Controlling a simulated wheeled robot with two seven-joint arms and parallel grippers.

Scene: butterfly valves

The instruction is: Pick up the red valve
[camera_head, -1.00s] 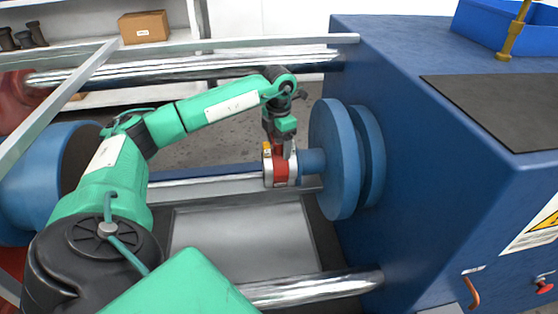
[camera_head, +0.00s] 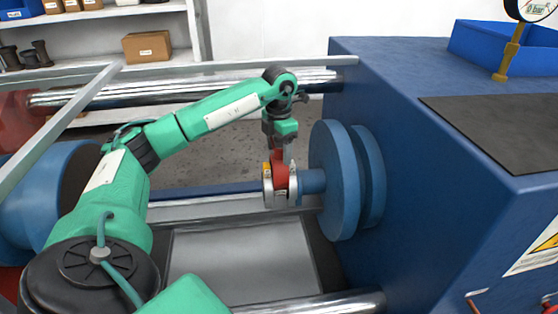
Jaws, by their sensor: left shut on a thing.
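The red valve (camera_head: 280,177), a red body with silver ring flanges, sits at the left end of the blue shaft of the large blue disc (camera_head: 336,180). It looks in line with the shaft; whether it still touches the shaft end is hard to tell. My left gripper (camera_head: 281,160) reaches down from above and is shut on the red valve's upper part. The fingertips are small and partly blend with the valve. My right gripper is not in view.
A big blue machine housing (camera_head: 420,190) stands to the right of the discs. Shiny horizontal bars (camera_head: 180,88) run behind and in front. A grey panel (camera_head: 243,262) lies below the valve. A shelf with a cardboard box (camera_head: 147,46) stands at the back.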

